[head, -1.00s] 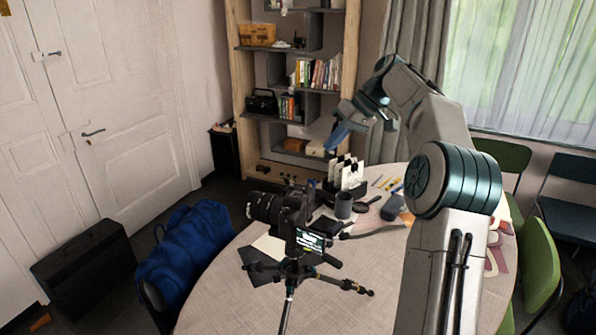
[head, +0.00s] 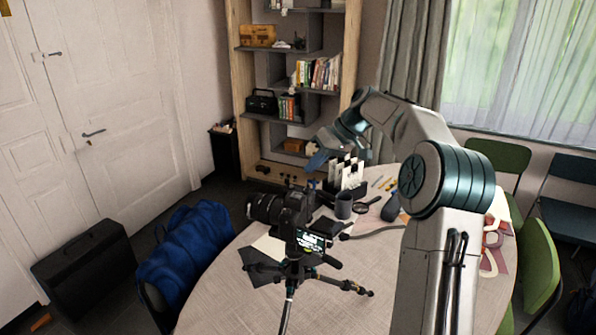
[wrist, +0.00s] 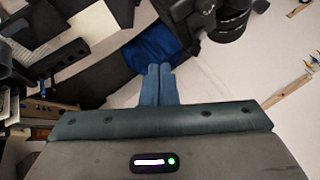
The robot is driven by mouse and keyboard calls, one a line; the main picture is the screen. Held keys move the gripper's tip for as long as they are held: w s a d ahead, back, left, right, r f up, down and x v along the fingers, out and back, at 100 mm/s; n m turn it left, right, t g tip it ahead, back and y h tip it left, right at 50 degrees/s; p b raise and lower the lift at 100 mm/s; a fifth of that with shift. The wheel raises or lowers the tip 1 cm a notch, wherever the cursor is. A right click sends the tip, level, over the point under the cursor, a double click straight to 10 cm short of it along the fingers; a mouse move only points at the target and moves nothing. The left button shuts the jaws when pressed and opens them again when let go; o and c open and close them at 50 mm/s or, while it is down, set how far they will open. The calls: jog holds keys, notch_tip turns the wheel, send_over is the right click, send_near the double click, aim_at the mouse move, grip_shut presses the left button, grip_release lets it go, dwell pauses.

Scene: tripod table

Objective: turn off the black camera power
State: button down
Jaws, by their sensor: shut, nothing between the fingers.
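The black camera (head: 285,208) is mounted on a tripod (head: 292,270) at the near side of the round table, its long lens pointing left and its lit screen (head: 311,240) facing me. My gripper (head: 316,160) is above and behind the camera, near the far edge of the table, apart from it. In the wrist view my gripper's blue fingers (wrist: 159,84) are together with nothing between them. Part of the black camera (wrist: 222,18) shows at the top of that view. The power switch cannot be made out in either view.
A clapper-like black-and-white holder (head: 347,176), a grey mug (head: 343,206) and a magnifying glass (head: 367,205) stand or lie on the table (head: 365,262) behind the camera. A blue bag (head: 187,250) is at the left. A bookshelf (head: 244,90) stands behind.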

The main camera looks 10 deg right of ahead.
aim_at(288, 183)
jog(key=shift+s+a+f+p, duration=0.15)
jog(key=shift+s+a, duration=0.05)
jog(key=shift+a, duration=0.55)
jog(key=shift+s+a+f+p, duration=0.15)
jog(key=shift+a+f, duration=0.05)
jog(key=shift+a, duration=0.6)
jog(key=shift+s+a+f+p, duration=0.15)
jog(key=shift+s+a, duration=0.05)
jog(key=shift+a, duration=0.55)
jog(key=shift+s+d, duration=0.1)
